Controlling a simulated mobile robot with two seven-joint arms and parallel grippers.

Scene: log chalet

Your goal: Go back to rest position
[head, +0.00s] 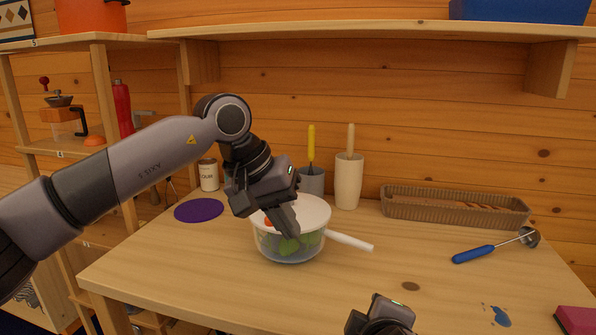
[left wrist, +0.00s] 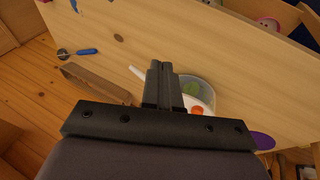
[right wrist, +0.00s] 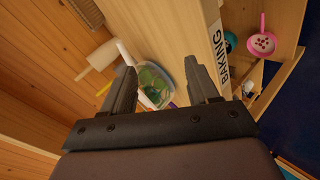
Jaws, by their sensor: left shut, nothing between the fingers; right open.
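My left gripper (head: 290,232) is shut and empty, in front of and over a clear bowl (head: 270,246) with a white rim and green and orange contents. In the left wrist view its two fingers (left wrist: 160,66) are together, with the bowl partly hidden behind them. Whether the fingertips touch the bowl, I cannot tell. My right gripper (head: 380,318) is only partly seen, low at the front of the table in the head view. In the right wrist view its fingers (right wrist: 160,70) are spread apart with nothing held; the bowl (right wrist: 153,83) shows beyond the gap.
A white handle (head: 350,241) sticks out right of the bowl. Utensil holders (head: 348,185), a wicker basket (head: 455,212) and a purple disc (head: 199,210) stand behind. A blue-handled ladle (head: 475,254) lies right. A shelf (head: 350,30) overhangs the back. The front-left tabletop is clear.

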